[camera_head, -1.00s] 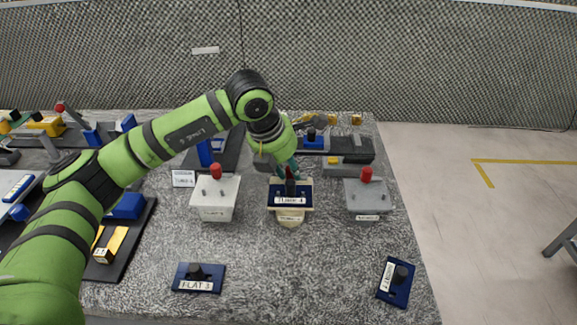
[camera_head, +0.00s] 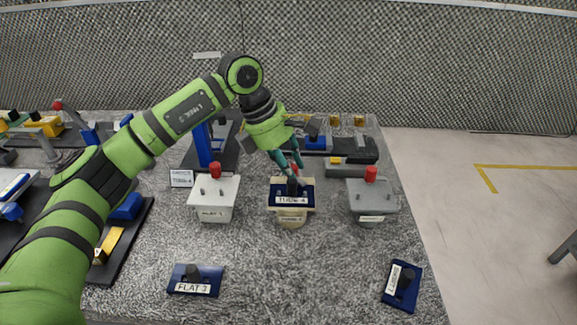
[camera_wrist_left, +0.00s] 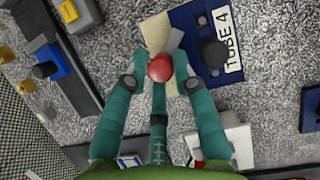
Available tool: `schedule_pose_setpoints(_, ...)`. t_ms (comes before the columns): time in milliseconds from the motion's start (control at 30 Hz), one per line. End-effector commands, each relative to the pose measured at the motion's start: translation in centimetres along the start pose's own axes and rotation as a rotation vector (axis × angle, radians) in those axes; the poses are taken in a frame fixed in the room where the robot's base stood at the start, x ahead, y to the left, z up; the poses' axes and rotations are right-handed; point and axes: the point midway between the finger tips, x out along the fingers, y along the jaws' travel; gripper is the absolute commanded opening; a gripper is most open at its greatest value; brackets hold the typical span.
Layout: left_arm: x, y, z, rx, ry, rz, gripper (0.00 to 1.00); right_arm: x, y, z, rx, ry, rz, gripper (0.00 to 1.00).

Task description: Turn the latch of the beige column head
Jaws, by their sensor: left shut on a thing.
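The beige column head (camera_head: 291,219) stands at the middle of the table, with the dark blue TUBE 4 plate (camera_head: 291,200) lying on top of it. In the left wrist view the plate (camera_wrist_left: 198,70) has a black knob, and a bare beige strip (camera_wrist_left: 157,31) shows beside it. My left gripper (camera_head: 290,163) reaches down at the rear of the plate. It is shut on the latch's red knob (camera_wrist_left: 159,68), with a grey lever (camera_wrist_left: 174,42) beside it. The fingers largely hide the latch in the head view. My right gripper is out of view.
A white column head (camera_head: 213,205) stands to the left and a grey one (camera_head: 371,204) to the right, each with a red knob. The blue FLAT 3 plate (camera_head: 210,275) and another blue plate (camera_head: 415,275) lie in front. The table between them is clear.

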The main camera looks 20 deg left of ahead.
Motion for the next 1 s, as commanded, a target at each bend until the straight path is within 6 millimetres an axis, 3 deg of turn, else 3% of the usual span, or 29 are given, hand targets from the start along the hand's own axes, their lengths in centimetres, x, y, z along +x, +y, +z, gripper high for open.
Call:
schedule_pose_setpoints(600,-0.1,0.1,0.6,0.535,-0.007,-0.223,0.0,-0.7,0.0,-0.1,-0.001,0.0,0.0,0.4)
schedule_pose_setpoints(1000,0.0,0.1,0.5,0.754,-0.005,-0.316,0.0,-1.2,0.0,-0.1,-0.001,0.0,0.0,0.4)
